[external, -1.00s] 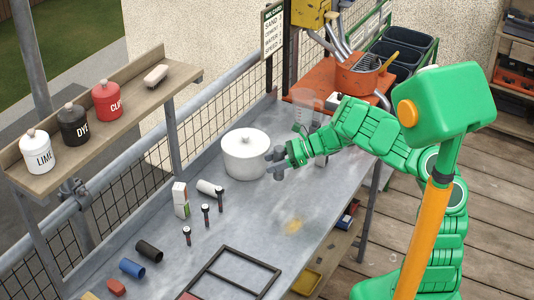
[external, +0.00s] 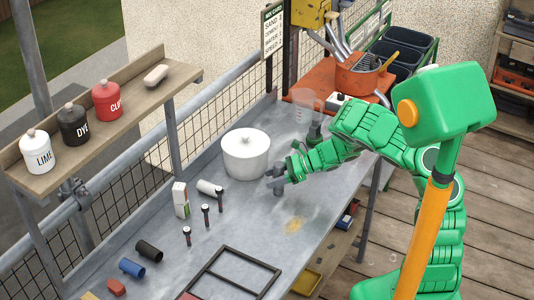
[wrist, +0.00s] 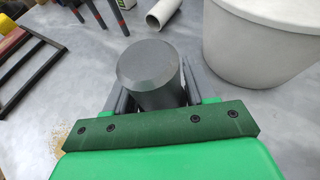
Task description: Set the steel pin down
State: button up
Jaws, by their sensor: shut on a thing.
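The steel pin is a dark grey cylinder with a bevelled round top. My gripper (external: 276,176) is shut on the steel pin (external: 279,189) and holds it upright over the grey metal worktop (external: 250,215). In the wrist view the pin (wrist: 149,72) stands between the two grey fingers (wrist: 150,95). The pin's lower end is low at the worktop, and I cannot tell if it touches. The white lidded pot (external: 246,156) is just left of my gripper in the external view, and the pot (wrist: 262,45) is at the right in the wrist view, apart from the pin.
Several dark upright pins with red bands (external: 205,215) stand to the left, near a white tube (external: 209,187) and a small box (external: 181,200). A black frame (external: 233,273) lies at the front. A clear jug (external: 305,105) stands behind. The worktop around the sandy stain (external: 294,225) is clear.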

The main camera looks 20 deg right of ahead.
jog(key=o, duration=1.3)
jog(key=shift+f, duration=0.1)
jog(key=shift+d+r, duration=0.15)
jog(key=shift+r, duration=0.05)
jog(key=v, duration=1.1)
jog(key=shift+d+r, duration=0.2)
jog(key=shift+d, duration=0.1)
